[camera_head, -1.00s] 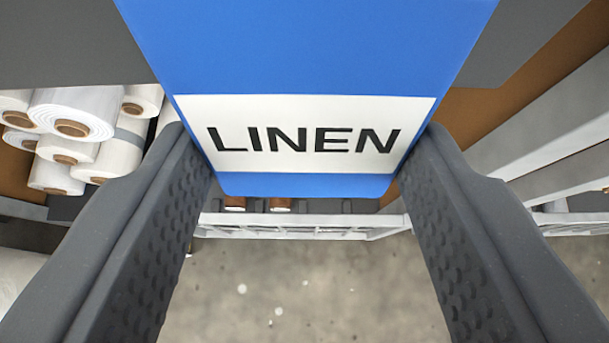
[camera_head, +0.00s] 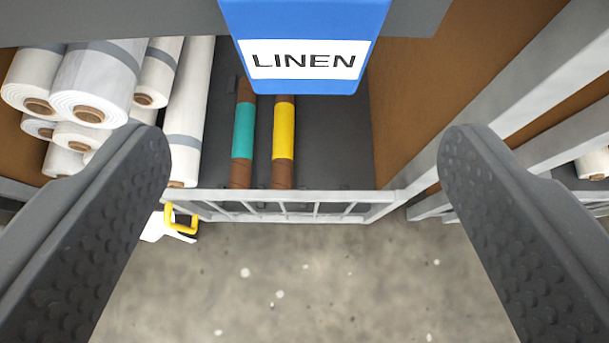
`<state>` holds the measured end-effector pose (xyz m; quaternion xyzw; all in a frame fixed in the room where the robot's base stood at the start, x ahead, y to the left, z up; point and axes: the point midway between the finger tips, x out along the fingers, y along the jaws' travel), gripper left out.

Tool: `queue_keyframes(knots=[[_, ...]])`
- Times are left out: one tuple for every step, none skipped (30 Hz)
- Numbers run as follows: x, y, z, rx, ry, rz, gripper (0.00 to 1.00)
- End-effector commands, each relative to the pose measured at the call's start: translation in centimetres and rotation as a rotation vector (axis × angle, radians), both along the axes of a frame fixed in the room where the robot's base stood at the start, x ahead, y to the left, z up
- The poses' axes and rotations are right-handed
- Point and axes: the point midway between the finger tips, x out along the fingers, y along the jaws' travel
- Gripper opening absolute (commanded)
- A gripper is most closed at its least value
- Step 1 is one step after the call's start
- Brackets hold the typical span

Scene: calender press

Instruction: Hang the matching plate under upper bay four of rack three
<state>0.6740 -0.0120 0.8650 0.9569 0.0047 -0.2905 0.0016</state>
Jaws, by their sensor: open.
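The blue plate with a white band reading LINEN (camera_head: 305,60) hangs at the top middle of the view, against the grey edge of the rack (camera_head: 410,18). My gripper (camera_head: 305,160) is open and empty, its two dark fingers wide apart. The plate is beyond the fingertips and apart from both of them. The plate's upper end is cut off by the frame, so how it is held there is hidden. No bay or rack number shows.
Below the plate, a dark shelf (camera_head: 335,140) holds a brown roll with a teal band (camera_head: 243,130) and one with a yellow band (camera_head: 284,130). White rolls (camera_head: 95,85) are stacked at left. A pale rail (camera_head: 330,208) fronts the shelf.

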Motion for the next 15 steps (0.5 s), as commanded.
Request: queue_keyframes(knots=[[-0.6, 0.0, 0.7, 0.0, -0.003, 0.0, 0.75], [-1.0, 0.0, 1.0, 0.0, -0.003, 0.0, 0.75], [-1.5, 0.0, 1.3, 0.0, -0.003, 0.0, 0.75], [-1.9, 0.0, 1.5, 0.0, -0.002, 0.0, 0.75], [-2.3, 0.0, 1.7, 0.0, -0.001, 0.0, 0.75], [-2.8, 0.0, 2.0, 0.0, -0.001, 0.0, 0.75], [-3.2, 0.0, 2.3, 0.0, -0.001, 0.0, 0.75], [-3.5, 0.0, 2.5, 0.0, -0.002, 0.0, 0.75], [-3.9, 0.0, 2.9, 0.0, -0.003, 0.0, 0.75], [-4.3, 0.0, 3.2, 0.0, -0.004, 0.0, 0.75], [-4.6, 0.0, 3.4, -0.001, -0.004, 0.001, 0.75], [-5.0, 0.0, 3.6, -0.001, -0.003, 0.001, 0.75], [-5.3, -0.1, 3.7, -0.001, -0.002, 0.001, 0.75], [-5.5, -0.1, 3.8, -0.001, -0.001, 0.001, 0.75], [-5.8, -0.1, 3.9, -0.001, 0.0, 0.001, 0.75]])
